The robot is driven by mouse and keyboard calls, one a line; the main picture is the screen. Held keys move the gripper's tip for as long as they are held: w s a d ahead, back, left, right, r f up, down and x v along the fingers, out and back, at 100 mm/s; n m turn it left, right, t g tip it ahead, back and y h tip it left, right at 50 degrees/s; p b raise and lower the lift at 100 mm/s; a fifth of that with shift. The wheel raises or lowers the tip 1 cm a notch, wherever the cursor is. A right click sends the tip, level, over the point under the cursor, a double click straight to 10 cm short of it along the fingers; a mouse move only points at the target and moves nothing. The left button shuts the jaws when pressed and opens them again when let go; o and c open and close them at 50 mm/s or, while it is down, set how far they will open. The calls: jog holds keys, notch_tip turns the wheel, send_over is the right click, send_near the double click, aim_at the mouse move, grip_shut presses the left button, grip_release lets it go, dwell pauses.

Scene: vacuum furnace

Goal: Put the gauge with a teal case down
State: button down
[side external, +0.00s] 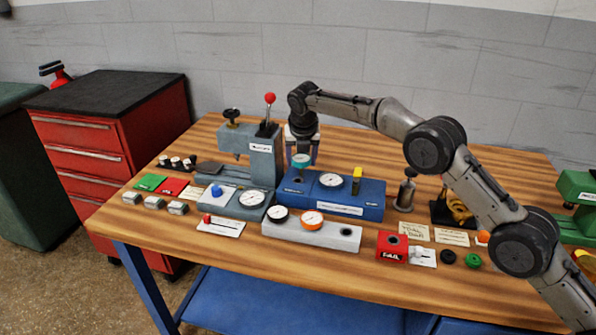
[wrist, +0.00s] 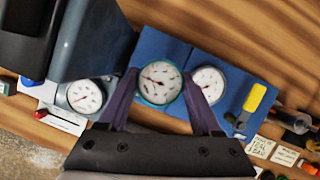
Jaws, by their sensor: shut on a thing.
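The gauge with a teal case (side external: 301,160) has a round white dial, which faces up in the wrist view (wrist: 160,83). My gripper (side external: 302,152) is shut on it, with one dark finger on each side of the case in the wrist view. The gauge is over the left part of a blue block (side external: 345,208). I cannot tell whether its lower end touches the block. A second white-dialled gauge (side external: 331,181) sits on the same block, just right of the held gauge, with a yellow switch (side external: 357,174) beyond it.
A grey block (side external: 320,238) in front carries a black gauge (side external: 278,214) and an orange gauge (side external: 312,219); its right hole is open. A grey press with a red-knobbed lever (side external: 270,98) stands close on the left. A red FAIL box (side external: 391,247) is at front right.

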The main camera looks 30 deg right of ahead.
jog(key=shift+w+f, duration=0.7)
jog(key=shift+f, duration=1.6)
jog(key=shift+f, duration=0.3)
